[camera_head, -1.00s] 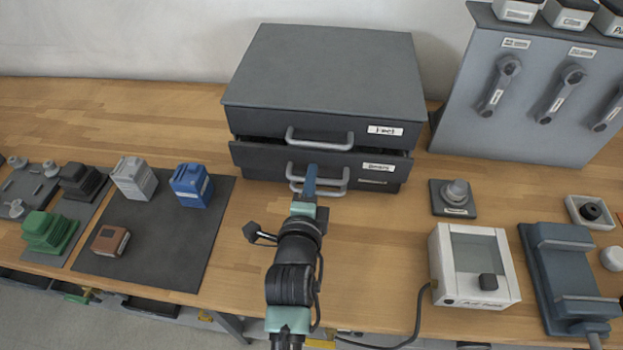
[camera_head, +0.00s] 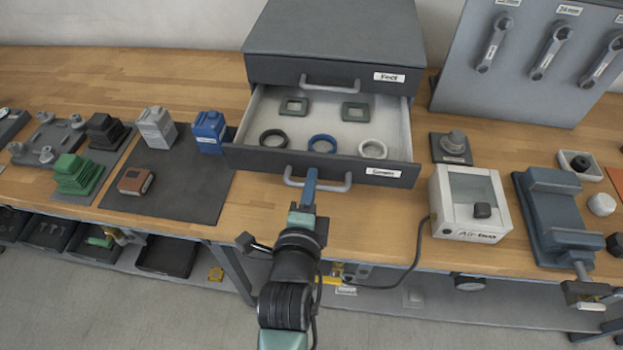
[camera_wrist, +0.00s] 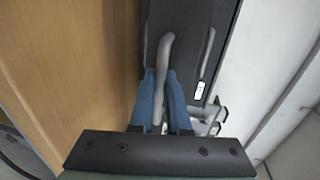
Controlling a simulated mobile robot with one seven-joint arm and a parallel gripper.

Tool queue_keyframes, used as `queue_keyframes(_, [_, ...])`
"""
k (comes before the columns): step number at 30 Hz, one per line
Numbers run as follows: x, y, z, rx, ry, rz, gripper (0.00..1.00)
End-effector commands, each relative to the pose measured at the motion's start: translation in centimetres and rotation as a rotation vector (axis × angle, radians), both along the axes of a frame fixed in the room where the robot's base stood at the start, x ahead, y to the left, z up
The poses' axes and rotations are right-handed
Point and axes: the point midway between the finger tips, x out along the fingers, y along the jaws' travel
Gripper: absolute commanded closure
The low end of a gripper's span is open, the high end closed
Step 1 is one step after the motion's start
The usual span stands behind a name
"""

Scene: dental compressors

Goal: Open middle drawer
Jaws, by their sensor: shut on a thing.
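The grey drawer cabinet (camera_head: 335,40) stands on the wooden bench. Its middle drawer (camera_head: 240,158) is pulled well out, with a white interior. Inside lie a black ring (camera_head: 273,138), a blue ring (camera_head: 322,143), a white ring (camera_head: 373,149) and two dark square frames (camera_head: 294,106). My gripper (camera_head: 309,180) is shut on the middle drawer's grey handle (camera_head: 336,185). In the wrist view the blue fingers (camera_wrist: 160,95) sit on both sides of the handle bar (camera_wrist: 164,55). The top drawer (camera_head: 290,74) is shut. The lower drawer is hidden behind the open one.
A dark mat (camera_head: 180,190) with blue, grey and brown blocks lies left of the drawer. A white box (camera_head: 468,205) with a cable and a blue-grey vise (camera_head: 560,215) stand right. A wrench panel (camera_head: 530,60) is behind them.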

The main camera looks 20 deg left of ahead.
Motion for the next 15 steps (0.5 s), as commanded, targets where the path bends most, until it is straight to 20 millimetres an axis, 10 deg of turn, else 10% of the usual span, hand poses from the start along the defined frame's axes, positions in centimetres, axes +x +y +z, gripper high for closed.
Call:
queue_keyframes(8, [0.00, -0.03, 0.01, 0.000, 0.000, 0.000, 1.00])
queue_keyframes(11, [0.00, -0.03, 0.01, 0.000, 0.000, 0.000, 0.73])
queue_keyframes(15, [0.01, -0.02, 0.02, 0.000, 0.000, 0.000, 0.73])
